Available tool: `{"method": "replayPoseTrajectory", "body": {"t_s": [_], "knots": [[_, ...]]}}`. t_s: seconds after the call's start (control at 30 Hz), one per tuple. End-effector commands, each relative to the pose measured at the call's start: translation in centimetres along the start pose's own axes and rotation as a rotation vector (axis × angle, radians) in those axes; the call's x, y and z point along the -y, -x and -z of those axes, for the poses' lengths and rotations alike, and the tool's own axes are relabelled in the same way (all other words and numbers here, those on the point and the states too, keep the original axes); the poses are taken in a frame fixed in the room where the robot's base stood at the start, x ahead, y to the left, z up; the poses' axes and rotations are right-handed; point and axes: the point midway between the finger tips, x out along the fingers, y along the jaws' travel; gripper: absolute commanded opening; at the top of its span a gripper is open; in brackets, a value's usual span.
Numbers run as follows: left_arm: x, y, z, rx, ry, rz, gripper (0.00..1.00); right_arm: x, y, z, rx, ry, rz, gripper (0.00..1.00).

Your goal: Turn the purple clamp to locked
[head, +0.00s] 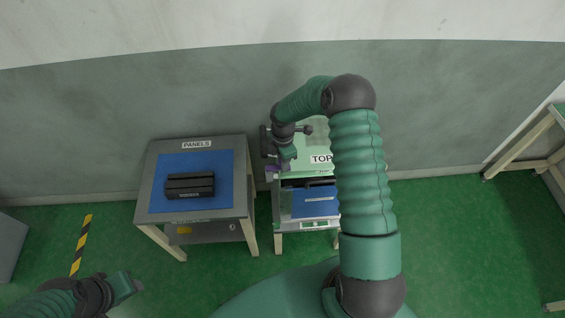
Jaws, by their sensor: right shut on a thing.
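The purple clamp (270,169) shows only as small purple patches at the left edge of the sieve column (314,133), which has a pale green top marked TOP. My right gripper (283,165) points down onto it and is shut on it. The gripper and wrist hide most of the clamp, so its angle cannot be told. My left gripper (128,286) is low at the left, apart from everything; its jaws are too small to read.
A table (243,146) labelled PANELS stands left of the column, with a blue mat (222,165) and a black box (189,185) on it. A blue panel (315,204) sits at the column's front. My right arm covers the column's right side.

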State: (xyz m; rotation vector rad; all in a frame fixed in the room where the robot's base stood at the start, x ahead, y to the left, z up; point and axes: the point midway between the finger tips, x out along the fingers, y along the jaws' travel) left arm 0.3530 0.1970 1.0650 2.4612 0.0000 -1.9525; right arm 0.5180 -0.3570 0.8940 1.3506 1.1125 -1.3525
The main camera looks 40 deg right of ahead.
Motion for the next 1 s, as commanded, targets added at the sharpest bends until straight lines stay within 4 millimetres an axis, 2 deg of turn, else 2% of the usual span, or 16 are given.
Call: {"method": "replayPoseTrajectory", "body": {"t_s": [0.67, 0.7, 0.8, 0.83, 1.0], "knots": [[0.00, 0.19, 0.04, 0.000, 0.000, 0.000, 0.43, -0.64, 0.24, -0.30, 0.004, 0.059, -0.009, 0.00], [0.00, 0.19, 0.04, 0.000, 0.000, 0.000, 0.43, -0.65, 0.25, -0.30, 0.004, 0.059, -0.009, 0.27], [0.00, 0.18, 0.04, 0.000, 0.000, 0.000, 0.43, -0.58, 0.20, -0.26, 0.003, 0.059, -0.007, 0.40], [0.00, 0.18, 0.04, 0.000, 0.000, 0.000, 0.43, -0.56, 0.18, -0.25, 0.003, 0.059, -0.007, 0.44], [0.00, 0.17, 0.04, 0.000, 0.000, 0.000, 0.43, -0.45, 0.10, -0.18, 0.002, 0.059, -0.004, 0.44]]}}
